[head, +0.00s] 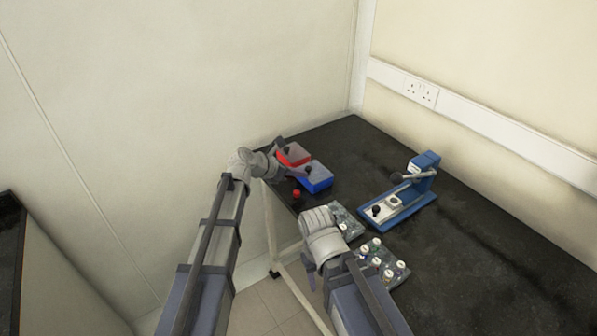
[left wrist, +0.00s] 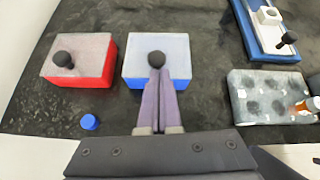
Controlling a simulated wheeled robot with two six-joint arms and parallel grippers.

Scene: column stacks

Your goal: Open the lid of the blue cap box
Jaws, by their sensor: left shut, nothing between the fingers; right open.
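The blue cap box (head: 318,184) stands on the dark bench beside the red box. In the left wrist view the blue cap box (left wrist: 133,82) has a pale grey lid (left wrist: 178,56) lying flat on it, with a black round knob (left wrist: 156,58) on top. My left gripper (head: 302,171) is over this box, and in the left wrist view its shut fingertips (left wrist: 159,72) are at the near side of the knob, overlapping it. I cannot tell whether they touch. The fingers hold nothing. My right gripper (head: 310,277) is open, low at the bench's near edge, away from the boxes.
A red box (left wrist: 108,70) with a similar knobbed lid stands to the left. A loose blue cap (left wrist: 89,121) and a red cap (head: 296,194) lie nearby. Racks with vials (head: 383,262) and a blue press device (head: 405,205) stand to the right. The far bench is clear.

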